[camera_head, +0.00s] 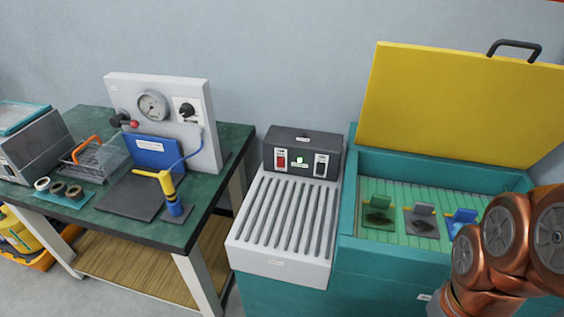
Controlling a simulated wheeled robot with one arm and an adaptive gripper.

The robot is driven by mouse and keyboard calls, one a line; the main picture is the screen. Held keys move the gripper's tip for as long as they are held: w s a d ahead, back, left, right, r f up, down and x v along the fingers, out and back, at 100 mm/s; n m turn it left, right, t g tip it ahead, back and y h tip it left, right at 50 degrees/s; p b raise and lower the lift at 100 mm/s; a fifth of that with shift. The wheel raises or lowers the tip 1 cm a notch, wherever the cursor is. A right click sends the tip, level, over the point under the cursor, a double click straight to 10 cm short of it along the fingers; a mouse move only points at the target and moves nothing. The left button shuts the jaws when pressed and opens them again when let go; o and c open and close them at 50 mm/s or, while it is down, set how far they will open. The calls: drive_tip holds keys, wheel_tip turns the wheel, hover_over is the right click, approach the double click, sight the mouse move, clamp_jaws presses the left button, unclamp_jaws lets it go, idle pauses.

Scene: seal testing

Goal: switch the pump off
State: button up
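A dark grey control box (305,143) stands at the back of a light grey slatted unit (278,265). The labels are too small to read, so I cannot tell which switch is the pump's. The switch positions are also too small to tell. My gripper is not in view; only copper-coloured links of my arm show at the lower right, well apart from the box.
Right of the box is a teal chest (346,215) with its yellow lid (455,105) raised and several small items inside. On the left, a green-topped table (232,140) holds a gauge panel (140,88), a yellow-and-blue tool (168,187) and a wire basket (100,160). The space above the slats is clear.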

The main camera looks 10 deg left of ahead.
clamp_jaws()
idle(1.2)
